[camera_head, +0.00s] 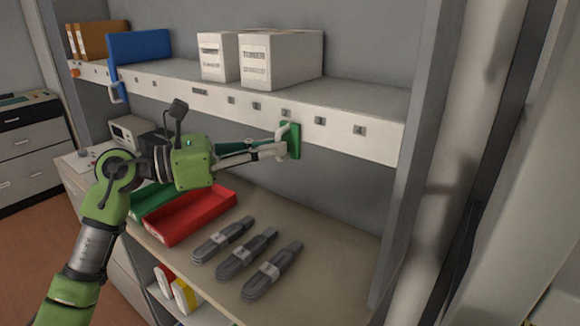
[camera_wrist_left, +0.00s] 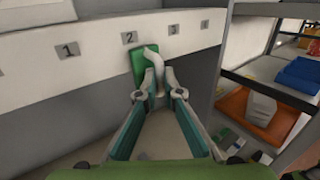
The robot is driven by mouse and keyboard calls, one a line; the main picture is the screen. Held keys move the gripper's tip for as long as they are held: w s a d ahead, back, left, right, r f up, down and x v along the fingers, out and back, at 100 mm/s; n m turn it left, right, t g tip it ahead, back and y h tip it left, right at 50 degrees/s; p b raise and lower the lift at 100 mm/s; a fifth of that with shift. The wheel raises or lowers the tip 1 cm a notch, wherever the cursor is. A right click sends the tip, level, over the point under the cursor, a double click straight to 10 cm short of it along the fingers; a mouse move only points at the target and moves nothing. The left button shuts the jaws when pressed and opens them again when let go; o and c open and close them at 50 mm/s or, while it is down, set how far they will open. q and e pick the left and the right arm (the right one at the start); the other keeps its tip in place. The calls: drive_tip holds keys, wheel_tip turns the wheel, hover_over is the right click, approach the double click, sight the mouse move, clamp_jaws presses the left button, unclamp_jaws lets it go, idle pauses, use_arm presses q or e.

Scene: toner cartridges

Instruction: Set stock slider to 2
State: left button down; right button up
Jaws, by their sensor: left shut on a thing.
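The stock slider is a green plate (camera_head: 293,145) with a pale curved handle, on the front face of the white shelf rail (camera_head: 375,145). In the head view it sits just below the number 2 mark (camera_head: 286,113). In the left wrist view the slider (camera_wrist_left: 139,65) shows by the 2 (camera_wrist_left: 129,38), slightly to its right, towards the 3 (camera_wrist_left: 173,29). My left gripper (camera_head: 283,148) is shut on the handle, which shows between its fingertips in the left wrist view (camera_wrist_left: 158,92). My right gripper is in neither view.
White toner boxes (camera_head: 285,62) and a blue binder (camera_head: 140,47) stand on the shelf above. The counter's right part is clear.

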use_arm(q)
drive_tip(key=shift+w+a+f, duration=0.1)
drive_tip(key=shift+w+a, duration=0.4)
drive_tip(key=shift+a, duration=0.15)
drive_tip(key=c, duration=2.2)
unclamp_jaws()
drive_tip(key=shift+o, duration=0.2)
drive_tip(key=v, duration=1.2)
